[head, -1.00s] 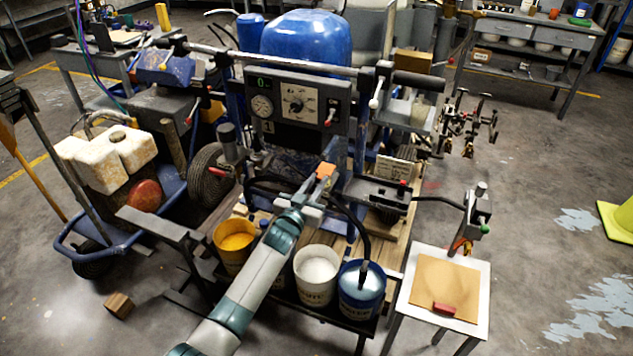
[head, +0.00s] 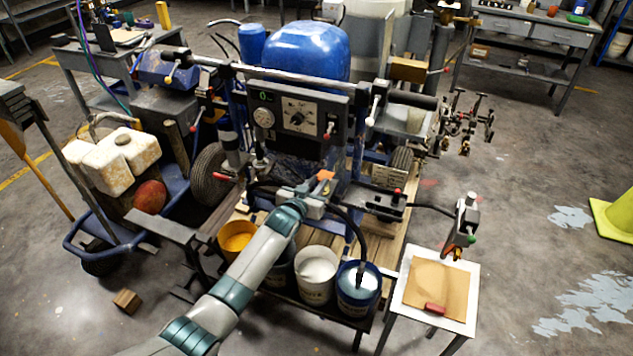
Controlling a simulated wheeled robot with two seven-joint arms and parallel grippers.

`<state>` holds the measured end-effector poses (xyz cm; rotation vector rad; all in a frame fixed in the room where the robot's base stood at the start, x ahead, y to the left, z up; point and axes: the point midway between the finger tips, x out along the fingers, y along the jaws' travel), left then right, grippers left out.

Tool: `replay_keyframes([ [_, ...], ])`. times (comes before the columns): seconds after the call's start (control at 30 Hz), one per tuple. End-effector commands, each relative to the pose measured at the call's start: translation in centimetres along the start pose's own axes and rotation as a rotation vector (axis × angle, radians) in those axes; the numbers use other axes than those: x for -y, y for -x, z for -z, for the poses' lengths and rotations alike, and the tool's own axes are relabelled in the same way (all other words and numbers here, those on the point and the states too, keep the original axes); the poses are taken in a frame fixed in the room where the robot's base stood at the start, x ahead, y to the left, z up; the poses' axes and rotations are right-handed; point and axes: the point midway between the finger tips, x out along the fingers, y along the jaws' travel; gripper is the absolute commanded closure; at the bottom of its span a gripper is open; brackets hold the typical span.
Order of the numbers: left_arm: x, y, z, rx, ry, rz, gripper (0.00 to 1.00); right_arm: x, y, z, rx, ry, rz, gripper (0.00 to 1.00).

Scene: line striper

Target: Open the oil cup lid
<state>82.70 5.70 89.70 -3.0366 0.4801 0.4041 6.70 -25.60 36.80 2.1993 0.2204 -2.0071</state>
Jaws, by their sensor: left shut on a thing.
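My left arm comes in from the lower left. Its gripper (head: 318,196) is at the front middle of the line striper, just below its blue frame. It is shut on a small part at its tip. A small orange piece (head: 325,175) shows right at the fingertips, and I cannot tell for certain whether it is the held part. The oil cup and its lid are too small or hidden behind the gripper to make out, so I cannot tell whether the lid is open. My right gripper is not in view.
The striper has a control panel (head: 295,117) and a blue tank (head: 308,50). An orange-filled bucket (head: 236,238), a white bucket (head: 316,280) and a blue bucket (head: 357,300) stand in front. A black hose curves close right of my gripper. A small white-topped table (head: 464,318) stands at right.

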Motion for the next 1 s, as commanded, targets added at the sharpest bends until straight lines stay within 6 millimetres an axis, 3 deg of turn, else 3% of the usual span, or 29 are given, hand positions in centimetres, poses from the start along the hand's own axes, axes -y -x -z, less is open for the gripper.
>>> replay_keyframes([
  [0.03,0.0,-0.2,1.9,-0.024,0.000,-0.001,1.00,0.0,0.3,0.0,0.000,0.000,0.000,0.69],
  [0.23,0.1,-0.5,3.2,-0.029,-0.001,-0.001,1.00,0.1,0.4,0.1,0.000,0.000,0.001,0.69],
  [0.87,0.1,-0.8,4.0,-0.033,-0.001,-0.001,1.00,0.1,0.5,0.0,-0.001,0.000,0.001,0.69],
  [0.9,0.1,-0.8,4.0,-0.033,-0.001,-0.001,0.74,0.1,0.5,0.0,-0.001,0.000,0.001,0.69],
  [0.97,0.1,-0.8,3.9,-0.030,-0.001,-0.001,0.62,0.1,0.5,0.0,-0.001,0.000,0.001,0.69],
  [1.0,0.1,-0.8,3.8,-0.028,-0.001,-0.001,0.62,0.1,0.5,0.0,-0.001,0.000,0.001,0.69],
])
